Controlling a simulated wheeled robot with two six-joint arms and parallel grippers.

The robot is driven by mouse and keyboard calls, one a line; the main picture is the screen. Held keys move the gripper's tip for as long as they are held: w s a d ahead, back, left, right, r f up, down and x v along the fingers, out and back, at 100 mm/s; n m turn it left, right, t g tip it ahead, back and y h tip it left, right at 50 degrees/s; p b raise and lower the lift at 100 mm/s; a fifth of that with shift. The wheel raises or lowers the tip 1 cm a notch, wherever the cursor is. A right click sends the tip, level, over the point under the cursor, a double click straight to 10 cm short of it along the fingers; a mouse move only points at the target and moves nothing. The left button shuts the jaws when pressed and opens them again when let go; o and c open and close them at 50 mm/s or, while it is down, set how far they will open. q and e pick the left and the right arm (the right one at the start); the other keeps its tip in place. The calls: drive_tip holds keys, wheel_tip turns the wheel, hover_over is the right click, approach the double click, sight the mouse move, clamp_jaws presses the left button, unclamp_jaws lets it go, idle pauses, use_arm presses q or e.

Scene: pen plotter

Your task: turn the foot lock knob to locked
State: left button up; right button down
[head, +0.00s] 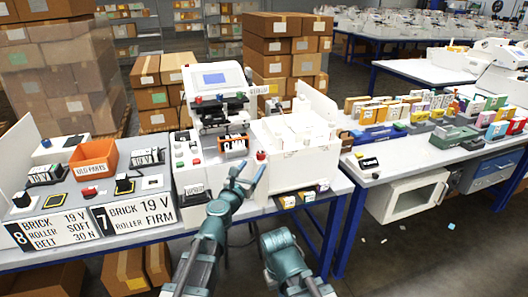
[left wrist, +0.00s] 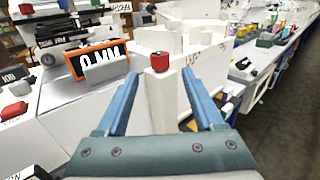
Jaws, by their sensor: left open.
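A small red knob (head: 261,155) stands on top of a white post at the front of the white machine. In the left wrist view the red knob (left wrist: 160,61) and its post (left wrist: 159,100) show between my blue fingers. I cannot read a label or lock position on it. My left gripper (head: 249,170) is open, with its fingers pointing toward the knob; it also shows in the left wrist view (left wrist: 160,76). I see no contact. My right arm's teal end (head: 282,252) is low in the head view, and its fingers cannot be made out.
The machine (head: 218,95) has a screen, buttons and an orange-framed display (left wrist: 101,60) left of the knob. An orange bin (head: 93,157) and black knobs stand on the left table. A right table (head: 425,148) holds many coloured boxes. The floor between the tables and me is open.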

sight(261, 155)
use_arm(q)
drive_tip(key=x, duration=1.1)
drive_tip(key=shift+w, duration=0.3)
clamp_jaws()
